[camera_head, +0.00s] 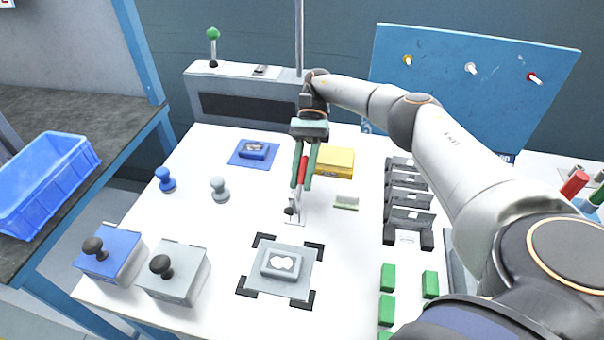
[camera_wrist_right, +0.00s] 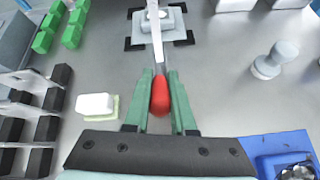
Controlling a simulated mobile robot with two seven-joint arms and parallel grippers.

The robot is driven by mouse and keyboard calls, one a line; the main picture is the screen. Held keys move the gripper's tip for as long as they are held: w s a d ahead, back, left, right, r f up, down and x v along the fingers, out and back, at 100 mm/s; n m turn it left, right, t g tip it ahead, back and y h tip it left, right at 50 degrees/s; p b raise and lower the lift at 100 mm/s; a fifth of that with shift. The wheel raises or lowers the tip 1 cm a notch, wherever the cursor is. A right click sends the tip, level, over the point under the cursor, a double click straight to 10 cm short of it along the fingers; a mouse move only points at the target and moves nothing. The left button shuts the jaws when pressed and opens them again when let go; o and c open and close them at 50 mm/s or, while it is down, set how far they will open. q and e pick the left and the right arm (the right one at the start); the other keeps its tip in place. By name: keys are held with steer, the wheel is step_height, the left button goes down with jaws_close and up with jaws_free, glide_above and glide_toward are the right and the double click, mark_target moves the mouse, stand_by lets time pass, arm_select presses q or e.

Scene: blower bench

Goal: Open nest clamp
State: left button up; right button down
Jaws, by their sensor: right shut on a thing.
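The nest clamp (camera_head: 291,210) stands on the white bench behind the grey nest plate (camera_head: 279,285). Its lever has a red handle (camera_head: 302,170) that points up. My right gripper (camera_head: 302,182) is shut on the red handle, with a green finger on either side. In the right wrist view the red handle (camera_wrist_right: 160,96) lies between the green fingers, and the metal lever (camera_wrist_right: 155,30) runs from it toward the nest. A grey block with a white top mark (camera_head: 281,262) sits on the nest plate between black corner brackets. My left gripper is not in view.
A blue pad with a block (camera_head: 253,151) and a yellow box (camera_head: 335,162) lie behind the clamp. Blue (camera_head: 165,179) and grey (camera_head: 219,189) knobbed pieces stand left. A black-and-grey rack (camera_head: 408,215) and green blocks (camera_head: 388,278) are right.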

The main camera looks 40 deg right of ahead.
mark_target(302, 174)
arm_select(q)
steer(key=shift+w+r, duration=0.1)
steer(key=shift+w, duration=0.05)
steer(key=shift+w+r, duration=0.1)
arm_select(e)
steer(key=c, duration=0.8)
jaws_free()
steer(key=shift+o, duration=0.2)
step_height(302, 174, up, 3)
steer(key=shift+p, duration=0.3)
steer(key=shift+s+a+r, duration=0.1)
steer(key=shift+s+r, duration=0.1)
steer(key=shift+r, duration=0.1)
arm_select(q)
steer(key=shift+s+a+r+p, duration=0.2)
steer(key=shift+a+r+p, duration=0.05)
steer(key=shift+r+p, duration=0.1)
arm_select(e)
steer(key=s+a+r, duration=0.7)
steer(key=s+r, duration=0.2)
steer(key=s, duration=0.2)
steer(key=shift+a+r, duration=0.2)
steer(key=shift+a, duration=0.2)
steer(key=shift+s, duration=0.1)
